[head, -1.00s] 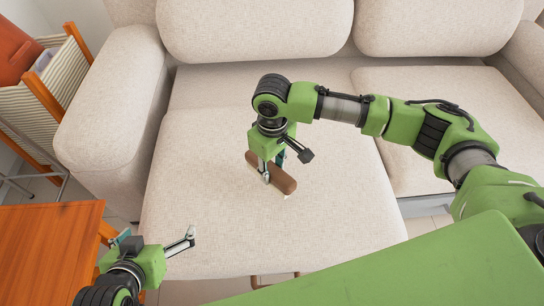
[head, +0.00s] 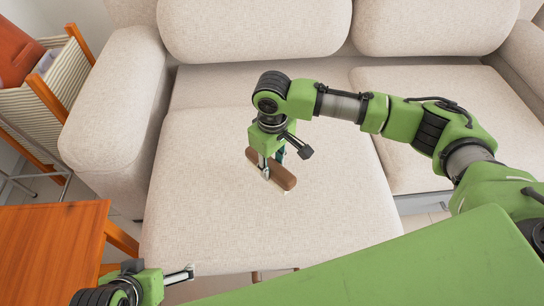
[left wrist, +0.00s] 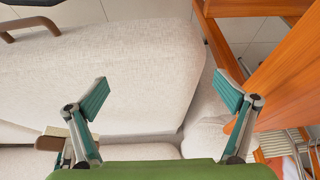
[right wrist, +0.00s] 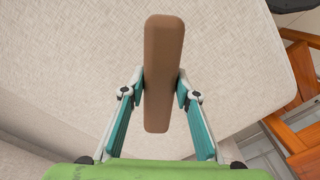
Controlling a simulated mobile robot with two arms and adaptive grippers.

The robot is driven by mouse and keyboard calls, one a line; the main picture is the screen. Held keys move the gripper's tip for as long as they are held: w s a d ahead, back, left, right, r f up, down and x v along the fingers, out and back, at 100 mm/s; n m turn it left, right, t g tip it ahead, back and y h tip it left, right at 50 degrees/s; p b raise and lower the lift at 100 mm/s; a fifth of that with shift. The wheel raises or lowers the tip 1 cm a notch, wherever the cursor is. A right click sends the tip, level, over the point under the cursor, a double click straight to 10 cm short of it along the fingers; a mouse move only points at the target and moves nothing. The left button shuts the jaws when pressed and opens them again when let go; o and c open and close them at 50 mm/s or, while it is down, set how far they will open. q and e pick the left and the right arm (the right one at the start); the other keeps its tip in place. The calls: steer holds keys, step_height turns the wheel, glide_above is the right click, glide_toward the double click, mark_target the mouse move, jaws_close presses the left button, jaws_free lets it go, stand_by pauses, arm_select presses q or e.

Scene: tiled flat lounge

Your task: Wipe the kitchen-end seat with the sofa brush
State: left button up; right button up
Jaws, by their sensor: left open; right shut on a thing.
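The sofa brush (head: 271,170) has a brown, bar-shaped back and is held low at the left seat cushion (head: 200,200) of the beige sofa. My right gripper (head: 268,170) is shut on its middle. In the right wrist view the brush (right wrist: 160,75) stands between the two fingertips, with the pale seat below it. Its underside is mostly hidden, so I cannot tell for sure whether it touches the fabric. My left gripper (left wrist: 165,95) is open and empty. In the head view it is at the bottom left, by the seat's front edge.
An orange wooden table (head: 50,245) stands at the left, close to my left arm. The sofa armrest (head: 115,115) bounds the seat on the left. A striped basket (head: 45,95) in a wooden frame is beyond it. The right seat cushion (head: 430,110) is bare apart from my arm above it.

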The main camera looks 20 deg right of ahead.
steer(key=shift+r+p, duration=0.35)
steer(key=shift+p, duration=0.05)
steer(key=shift+r, duration=0.15)
steer(key=shift+r+p, duration=0.55)
steer(key=shift+p, duration=0.4)
arm_select(q)
step_height(320, 180, down, 8)
steer(key=s+a+g+p, duration=0.1)
steer(key=s+g, duration=0.1)
steer(key=shift+f, duration=0.25)
arm_select(e)
steer(key=shift+r, duration=0.5)
arm_select(q)
steer(key=shift+s+a, duration=0.1)
